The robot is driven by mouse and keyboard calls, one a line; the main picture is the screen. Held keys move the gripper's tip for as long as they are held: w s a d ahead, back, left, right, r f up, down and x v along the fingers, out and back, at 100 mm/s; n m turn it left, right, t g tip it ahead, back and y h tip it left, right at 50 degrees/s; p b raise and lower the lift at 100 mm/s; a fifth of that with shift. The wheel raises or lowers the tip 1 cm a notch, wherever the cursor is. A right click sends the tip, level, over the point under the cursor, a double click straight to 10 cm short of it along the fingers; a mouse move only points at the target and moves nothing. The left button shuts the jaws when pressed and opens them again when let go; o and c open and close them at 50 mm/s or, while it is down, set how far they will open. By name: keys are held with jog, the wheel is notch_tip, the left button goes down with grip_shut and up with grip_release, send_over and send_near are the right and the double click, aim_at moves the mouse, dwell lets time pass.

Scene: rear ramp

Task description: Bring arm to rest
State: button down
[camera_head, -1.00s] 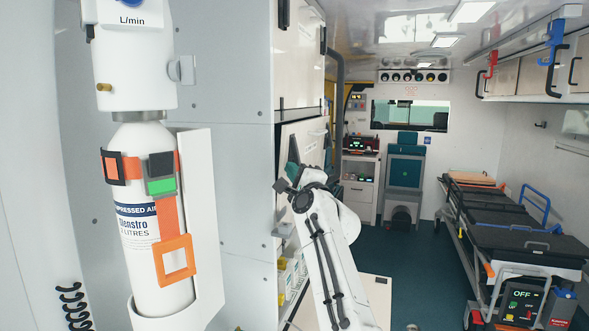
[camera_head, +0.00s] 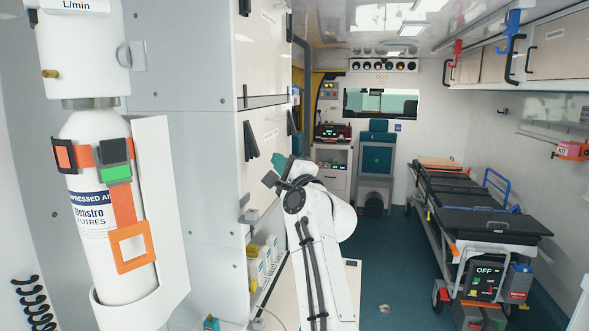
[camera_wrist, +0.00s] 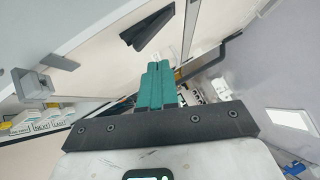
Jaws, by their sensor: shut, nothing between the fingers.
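My arm (camera_head: 325,240) rises from the bottom middle of the head view, in front of the white wall cabinets. My gripper (camera_head: 280,166) is at its upper end, partly hidden behind the wrist, with a bit of teal showing. In the wrist view my gripper (camera_wrist: 158,85) shows two teal fingers pressed together with nothing between them. The fingers point toward the cabinet side and touch nothing that I can make out.
A compressed air cylinder (camera_head: 90,225) stands in a white holder at left. Open shelves with white boxes (camera_head: 258,262) lie left of my arm. A stretcher (camera_head: 475,205) stands along the right wall.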

jog(key=s+d+b, duration=0.1)
jog(key=s+d, duration=0.2)
jog(key=s, duration=0.2)
jog(key=s+d+f+n+g+h, duration=0.2)
jog(key=s+d+f+n, duration=0.15)
jog(key=f, duration=0.75)
jog(key=s+d+f+n+g+h, duration=0.1)
jog(key=s+d+f+n+g, duration=0.2)
jog(key=f, duration=0.8)
jog(key=s+d+f+n+g+h, duration=0.1)
jog(key=s+d+f+g, duration=0.1)
jog(key=s+d+f, duration=0.4)
jog(key=s+d+f+n+g+h, duration=0.2)
jog(key=s+f, duration=0.6)
jog(key=f, duration=0.3)
jog(key=s+d+f+n+g+h, duration=0.1)
jog(key=s+d+f+n+g, duration=0.1)
jog(key=s, duration=1)
jog(key=s+d+f+n+g+h, duration=0.1)
jog(key=s+d+f+n+g, duration=0.1)
jog(key=s+f, duration=0.4)
jog(key=s+d+f+n+g+h, duration=0.1)
jog(key=s+d+f+g, duration=0.3)
jog(key=s, duration=1.3)
jog(key=shift+s+d+f+n+g, duration=0.25)
jog(key=shift+s+d+n+g, duration=0.05)
jog(key=shift+n+g, duration=0.2)
jog(key=shift+r, duration=0.45)
